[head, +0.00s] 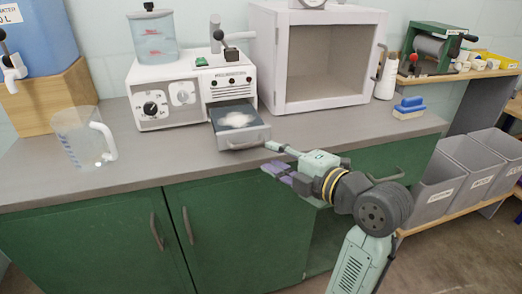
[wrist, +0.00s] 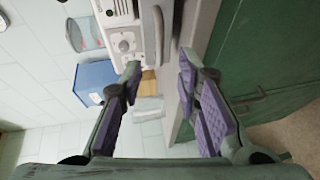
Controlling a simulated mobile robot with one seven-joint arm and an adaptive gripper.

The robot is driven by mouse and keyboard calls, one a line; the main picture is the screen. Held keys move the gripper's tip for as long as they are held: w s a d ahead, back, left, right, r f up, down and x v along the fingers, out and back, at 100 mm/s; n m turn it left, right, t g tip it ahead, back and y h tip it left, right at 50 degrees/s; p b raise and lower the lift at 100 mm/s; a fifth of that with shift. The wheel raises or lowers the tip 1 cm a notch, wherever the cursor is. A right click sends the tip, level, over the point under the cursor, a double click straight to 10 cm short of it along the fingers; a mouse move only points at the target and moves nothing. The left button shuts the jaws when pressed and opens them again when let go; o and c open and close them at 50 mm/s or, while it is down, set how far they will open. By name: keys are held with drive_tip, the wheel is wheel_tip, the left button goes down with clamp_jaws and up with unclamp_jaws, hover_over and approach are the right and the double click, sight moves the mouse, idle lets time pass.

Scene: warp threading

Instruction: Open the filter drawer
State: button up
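The filter drawer (head: 240,135) sticks out from the lower right of the white machine (head: 165,95) in the head view. Its inside shows, with a pale round filter (head: 237,119) in it. A curved handle (head: 243,146) is on its grey front. My gripper (head: 268,157) is just right of and in front of the handle, over the counter's front edge. In the wrist view my gripper (wrist: 160,62) is open, with its purple-padded fingers wide apart and nothing between the pads. The handle (wrist: 158,32) appears beyond the fingertips, apart from them.
A clear measuring jug (head: 83,137) stands on the counter at the left. An open-fronted white cabinet (head: 258,60) stands right of the machine, with a blue brush (head: 409,107) farther right. Green cupboard doors (head: 110,235) with handles are below the counter. Grey bins (head: 440,185) are at the right.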

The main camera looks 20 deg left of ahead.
drive_tip(key=shift+v, duration=1.65)
